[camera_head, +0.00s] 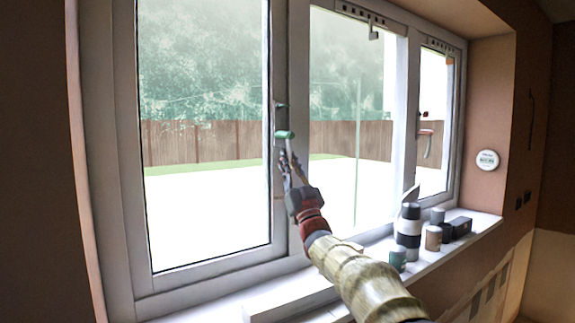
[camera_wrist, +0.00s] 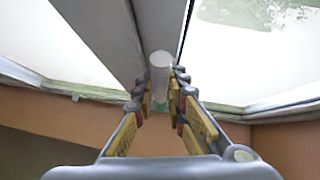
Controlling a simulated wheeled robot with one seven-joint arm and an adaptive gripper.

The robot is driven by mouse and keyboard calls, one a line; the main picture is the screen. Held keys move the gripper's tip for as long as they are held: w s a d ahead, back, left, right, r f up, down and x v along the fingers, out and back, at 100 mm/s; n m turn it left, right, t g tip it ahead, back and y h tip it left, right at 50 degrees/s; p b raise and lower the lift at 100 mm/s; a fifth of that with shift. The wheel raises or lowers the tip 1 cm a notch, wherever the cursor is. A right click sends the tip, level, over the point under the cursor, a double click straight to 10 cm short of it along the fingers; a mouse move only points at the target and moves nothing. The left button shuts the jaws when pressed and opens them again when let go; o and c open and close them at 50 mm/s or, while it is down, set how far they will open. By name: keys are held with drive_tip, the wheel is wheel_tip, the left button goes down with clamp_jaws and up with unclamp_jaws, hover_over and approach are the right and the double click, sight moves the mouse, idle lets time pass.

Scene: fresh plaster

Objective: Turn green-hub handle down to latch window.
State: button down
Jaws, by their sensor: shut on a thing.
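The green-hub handle is on the upright frame between the left and middle panes. My gripper reaches up from below and is shut on the handle's lever. In the wrist view the pale round lever end (camera_wrist: 160,60) stands between the fingers of my gripper (camera_wrist: 162,92), and a bit of green shows behind. In the head view the fingers hide most of the lever, so its exact angle is hard to tell. The window (camera_head: 205,262) looks closed.
A red-hub handle (camera_head: 427,142) hangs down on the right sash. Several cans and a dark box (camera_head: 460,227) stand on the right of the sill (camera_head: 478,224). A white round device (camera_head: 487,160) is on the right reveal. The space before the left pane is clear.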

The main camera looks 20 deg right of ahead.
idle(0.3)
drive_tip(key=c, duration=1.8)
unclamp_jaws()
drive_tip(key=shift+o, duration=0.2)
drive_tip(key=shift+f, duration=0.1)
drive_tip(key=v, duration=1.2)
drive_tip(key=shift+w+h, duration=0.1)
drive_tip(key=shift+h, duration=0.2)
